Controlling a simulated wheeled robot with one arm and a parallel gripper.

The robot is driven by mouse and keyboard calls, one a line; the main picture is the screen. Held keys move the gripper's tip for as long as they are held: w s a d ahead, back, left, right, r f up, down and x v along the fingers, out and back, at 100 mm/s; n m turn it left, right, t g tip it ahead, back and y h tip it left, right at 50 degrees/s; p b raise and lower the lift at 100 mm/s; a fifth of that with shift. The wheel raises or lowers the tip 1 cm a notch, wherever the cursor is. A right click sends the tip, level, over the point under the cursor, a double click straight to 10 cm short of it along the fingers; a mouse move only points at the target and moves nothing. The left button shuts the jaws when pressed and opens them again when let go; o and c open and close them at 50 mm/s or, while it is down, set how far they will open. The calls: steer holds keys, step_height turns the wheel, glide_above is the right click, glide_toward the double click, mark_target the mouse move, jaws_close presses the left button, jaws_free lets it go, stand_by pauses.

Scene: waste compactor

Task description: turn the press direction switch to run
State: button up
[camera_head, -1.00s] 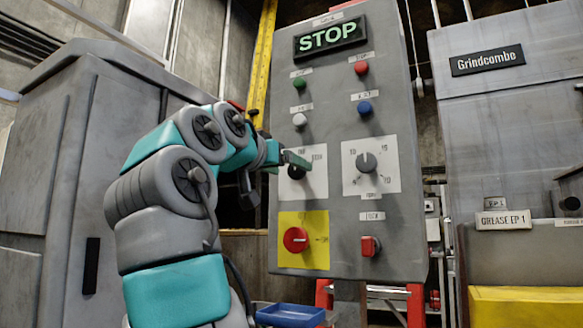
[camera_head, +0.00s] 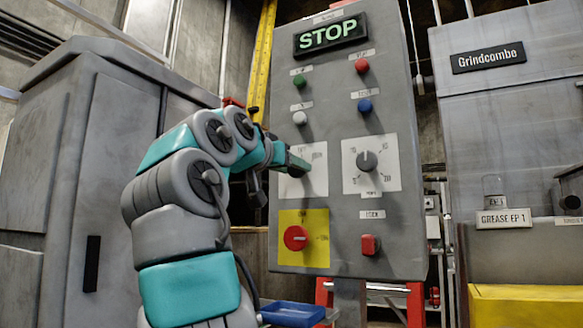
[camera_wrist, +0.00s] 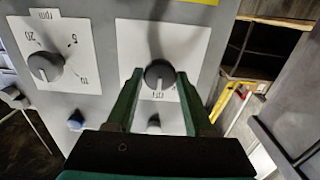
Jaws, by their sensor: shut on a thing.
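The grey control panel (camera_head: 342,205) stands upright in front of me. The press direction switch appears to be the dark round knob (camera_head: 295,172) on a white plate (camera_head: 317,178) at the panel's left middle, partly hidden by my gripper in the head view. The wrist view shows the knob (camera_wrist: 159,74) between the two green fingers. My gripper (camera_head: 298,164) is shut on this knob, one finger on each side. The plate's small lettering is too blurred to read fully. A lit display at the top reads STOP (camera_head: 328,38).
The rpm dial (camera_head: 367,161) sits just right of the switch. A red knob on a yellow plate (camera_head: 318,230) is below. A red rocker (camera_head: 370,245) and several buttons are nearby. A grey cabinet (camera_head: 95,170) stands left; a blue tray (camera_head: 291,314) is below.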

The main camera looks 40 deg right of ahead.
jaws_close()
steer(key=shift+m, duration=0.4)
steer(key=m+p, duration=0.4)
steer(key=m, duration=0.5)
stand_by(0.5)
steer(key=o, duration=1)
jaws_free()
steer(key=shift+o, duration=0.2)
